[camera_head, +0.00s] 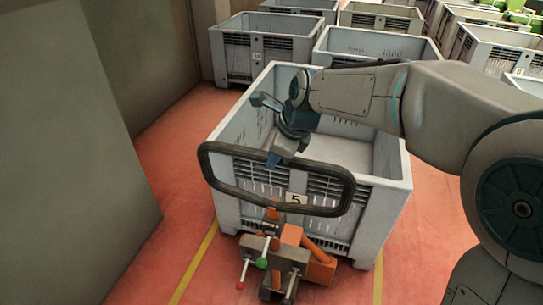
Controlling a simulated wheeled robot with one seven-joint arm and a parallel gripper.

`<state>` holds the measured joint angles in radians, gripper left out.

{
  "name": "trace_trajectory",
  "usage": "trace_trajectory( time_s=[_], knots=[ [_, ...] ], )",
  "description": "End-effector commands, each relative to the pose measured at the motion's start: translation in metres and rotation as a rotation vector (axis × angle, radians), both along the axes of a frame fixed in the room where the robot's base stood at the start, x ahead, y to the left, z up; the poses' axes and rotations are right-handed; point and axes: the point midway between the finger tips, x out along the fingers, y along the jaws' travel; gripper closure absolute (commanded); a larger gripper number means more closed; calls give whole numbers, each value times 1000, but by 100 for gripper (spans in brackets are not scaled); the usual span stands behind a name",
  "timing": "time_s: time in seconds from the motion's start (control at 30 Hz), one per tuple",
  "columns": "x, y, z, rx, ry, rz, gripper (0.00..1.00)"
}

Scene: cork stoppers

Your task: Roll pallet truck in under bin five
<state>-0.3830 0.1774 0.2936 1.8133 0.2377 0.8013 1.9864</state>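Bin five (225,190) is a large grey plastic crate in the middle, with a "5" label on its front wall; its inside looks empty. The pallet truck (292,236), orange with a dark grey drive body, stands close against the bin's front. Its forks are hidden, so I cannot tell how far they reach under the bin. Its black loop handle (344,192) rises in front of the bin wall. My gripper (267,130) is open, its fingers spread wide. The lower finger overlaps the handle's top bar in the picture; I cannot tell whether they touch.
More grey bins (238,45) stand in rows behind, some holding green things (515,18). A grey-green wall or panel (60,150) closes off the left. Yellow lines (196,264) mark the red floor (165,165), which is clear left of the bin.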

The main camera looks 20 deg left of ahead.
Motion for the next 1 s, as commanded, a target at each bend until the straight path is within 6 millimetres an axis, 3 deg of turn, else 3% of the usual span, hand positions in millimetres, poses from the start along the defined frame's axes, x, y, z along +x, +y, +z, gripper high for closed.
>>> trace_trajectory(
  time_s=[0.03, 0.07, 0.47, 1.0],
  knots=[
    [5, 0, 6, 11, -17, -8, 59],
    [4, 1, 6, 11, -16, -6, 51],
    [0, 0, 10, 7, -12, 0, 51],
    [-16, -44, 109, 9, -14, -2, 51]
  ],
)
